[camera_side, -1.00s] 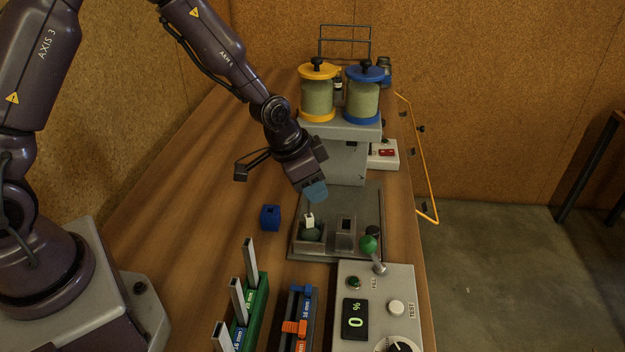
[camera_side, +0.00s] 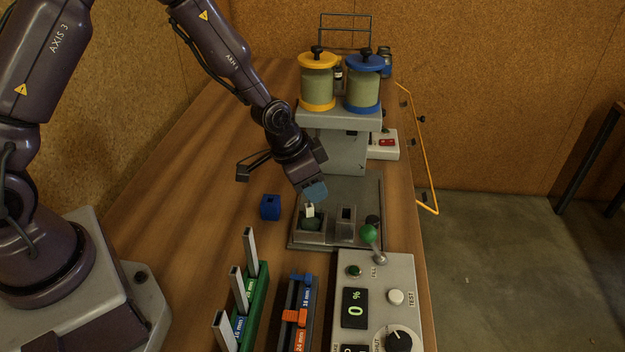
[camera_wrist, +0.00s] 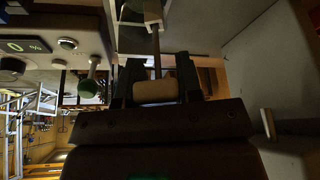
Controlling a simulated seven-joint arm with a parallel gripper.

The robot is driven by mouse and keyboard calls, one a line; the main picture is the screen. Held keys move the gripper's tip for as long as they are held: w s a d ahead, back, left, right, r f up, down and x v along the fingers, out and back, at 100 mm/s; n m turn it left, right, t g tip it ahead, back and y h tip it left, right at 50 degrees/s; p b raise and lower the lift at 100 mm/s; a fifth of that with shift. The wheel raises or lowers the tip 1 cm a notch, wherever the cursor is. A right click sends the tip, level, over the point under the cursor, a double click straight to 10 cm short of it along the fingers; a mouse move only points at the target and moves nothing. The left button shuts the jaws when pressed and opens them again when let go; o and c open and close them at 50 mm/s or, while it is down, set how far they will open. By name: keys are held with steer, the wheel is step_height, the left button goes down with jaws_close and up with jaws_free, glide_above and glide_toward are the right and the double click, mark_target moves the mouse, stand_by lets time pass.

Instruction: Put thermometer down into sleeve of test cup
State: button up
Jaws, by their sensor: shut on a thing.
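My gripper (camera_side: 315,191), with blue-grey finger ends, is shut on the thermometer just above the test cup. In the wrist view, the thermometer's beige round head (camera_wrist: 155,91) sits between the fingers, and its thin stem (camera_wrist: 156,48) runs away from them toward the white sleeve (camera_wrist: 153,16). The stem's far end meets the sleeve's edge in the picture; I cannot tell whether it is inside. In the side view, the white sleeve (camera_side: 310,210) rises from the dark green test cup (camera_side: 311,224), right under my fingertips. The thermometer is hidden there.
A grey block with a slot (camera_side: 346,222) stands right of the cup. A green-knobbed lever (camera_side: 369,233) rises from the control panel (camera_side: 402,272), whose display reads 0 %. A blue block (camera_side: 270,207) is left of the cup. Jars (camera_side: 318,85) stand on the machine behind.

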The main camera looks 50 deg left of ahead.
steer(key=shift+f, duration=0.95)
steer(key=o, duration=1)
steer(key=v, duration=1.3)
